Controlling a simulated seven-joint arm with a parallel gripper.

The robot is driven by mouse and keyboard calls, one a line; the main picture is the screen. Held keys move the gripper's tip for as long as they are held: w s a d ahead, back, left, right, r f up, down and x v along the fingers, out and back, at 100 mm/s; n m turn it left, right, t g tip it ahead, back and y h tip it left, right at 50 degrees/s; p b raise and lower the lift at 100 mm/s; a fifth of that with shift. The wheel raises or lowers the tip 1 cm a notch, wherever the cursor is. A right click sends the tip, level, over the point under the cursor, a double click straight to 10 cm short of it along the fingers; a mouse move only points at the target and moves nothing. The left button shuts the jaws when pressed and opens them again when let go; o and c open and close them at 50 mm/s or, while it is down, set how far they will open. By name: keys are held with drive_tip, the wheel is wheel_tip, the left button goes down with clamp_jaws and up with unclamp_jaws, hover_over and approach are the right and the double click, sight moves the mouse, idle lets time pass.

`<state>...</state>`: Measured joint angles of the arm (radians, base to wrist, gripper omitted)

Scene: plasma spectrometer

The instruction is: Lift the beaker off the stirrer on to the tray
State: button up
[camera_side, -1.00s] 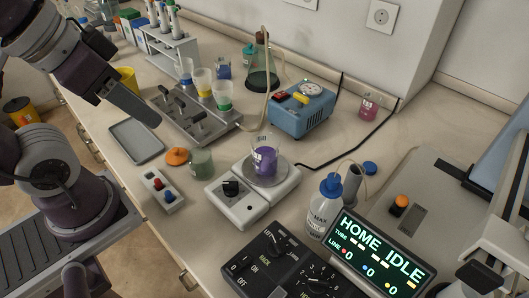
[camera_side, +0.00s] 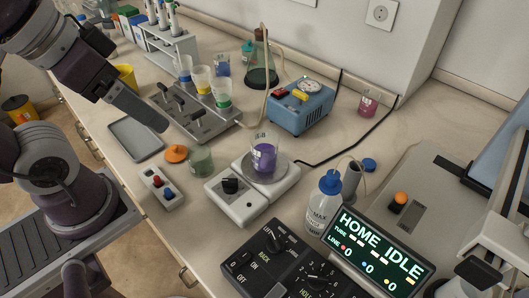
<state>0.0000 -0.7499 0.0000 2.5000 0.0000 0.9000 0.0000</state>
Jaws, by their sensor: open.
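The beaker (camera_side: 264,156) is clear glass with purple liquid. It stands upright on the round plate of the white stirrer (camera_side: 240,207), which has a black knob. The grey tray (camera_side: 134,141) lies flat and empty on the bench, left of the stirrer. My gripper (camera_side: 160,126) hangs above the bench between the tray and the filter manifold, up and left of the beaker and well apart from it. It is open with nothing visible in it; the gap between its fingers is hard to make out from this side.
An orange cap (camera_side: 176,153), a small greenish jar (camera_side: 200,160) and a switch box (camera_side: 161,188) stand between tray and stirrer. The metal manifold (camera_side: 222,127) with cups is behind. A blue pump (camera_side: 301,108), wash bottle (camera_side: 323,205) and control panel (camera_side: 275,262) are nearby.

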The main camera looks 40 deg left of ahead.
sight(274, 159)
drive_tip(key=shift+r, duration=0.1)
wheel_tip(274, 159, up, 4)
drive_tip(key=w+d+n+g+h, duration=0.6)
drive_tip(key=w+n+h, duration=0.15)
drive_tip(key=n, duration=0.25)
drive_tip(key=w+a+f+n+h, duration=0.1)
drive_tip(key=w+a+n+h, duration=0.2)
drive_tip(key=w+n+h, duration=0.65)
drive_tip(key=f+y, duration=0.1)
drive_tip(key=f, duration=0.5)
drive_tip(key=w+f+m+y, duration=0.1)
drive_tip(key=f, duration=0.6)
drive_tip(key=f+y, duration=0.1)
drive_tip(key=f, duration=0.6)
drive_tip(key=shift+w+d+f+m, duration=0.2)
drive_tip(key=shift+w+d+m, duration=0.05)
drive_tip(key=shift+w+d, duration=0.15)
drive_tip(key=shift+y, duration=0.3)
drive_tip(key=x, duration=0.4)
drive_tip(key=r+x, duration=0.1)
drive_tip(key=x, duration=0.2)
drive_tip(key=shift+w+d, duration=0.1)
drive_tip(key=shift+d, duration=0.15)
drive_tip(key=shift+r, duration=0.1)
drive_tip(key=c, duration=1.6)
